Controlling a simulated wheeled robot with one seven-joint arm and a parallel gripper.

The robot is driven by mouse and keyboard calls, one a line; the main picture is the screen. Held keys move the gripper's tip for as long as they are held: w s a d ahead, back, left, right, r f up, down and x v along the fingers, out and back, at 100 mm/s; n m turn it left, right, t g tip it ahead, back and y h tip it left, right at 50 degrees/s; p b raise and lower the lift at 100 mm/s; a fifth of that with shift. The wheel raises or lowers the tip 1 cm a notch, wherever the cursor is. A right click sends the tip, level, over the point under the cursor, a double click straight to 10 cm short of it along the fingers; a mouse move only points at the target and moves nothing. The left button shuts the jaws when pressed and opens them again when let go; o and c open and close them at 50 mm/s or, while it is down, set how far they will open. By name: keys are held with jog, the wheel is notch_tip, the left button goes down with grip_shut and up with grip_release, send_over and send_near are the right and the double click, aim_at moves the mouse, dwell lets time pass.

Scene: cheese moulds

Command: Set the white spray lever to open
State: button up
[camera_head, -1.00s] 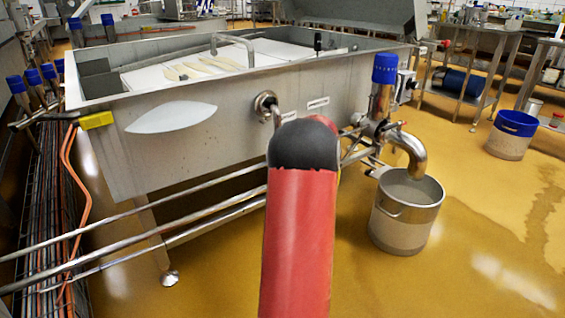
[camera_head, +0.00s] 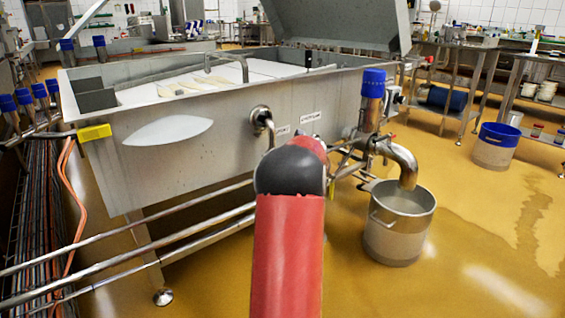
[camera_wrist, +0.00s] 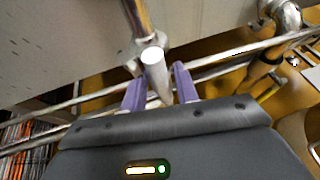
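In the wrist view a whitish, round-ended lever (camera_wrist: 155,66) sticks out below a steel pipe (camera_wrist: 137,18) and fitting, pointing towards the camera. I take it for the white spray lever. My gripper (camera_wrist: 158,75) has its two purple fingers apart, one on each side of the lever. A gap shows between the lever and each finger, so it does not look gripped. In the head view the steel pipe outlet (camera_head: 262,118) comes out of the vat's front wall. My red arm hides the lever and my gripper there.
The steel vat (camera_head: 230,120) stands behind the pipe. Horizontal steel rails (camera_head: 150,245) run below it. A blue-topped valve (camera_head: 372,88) and a steel bucket (camera_head: 400,225) stand to the right.

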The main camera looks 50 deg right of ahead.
jog(key=shift+o, duration=0.6)
jog(key=shift+r, duration=0.1)
jog(key=shift+s+a+r, duration=0.1)
jog(key=shift+s+r, duration=0.05)
jog(key=shift+s, duration=0.15)
jog(key=v, duration=0.7)
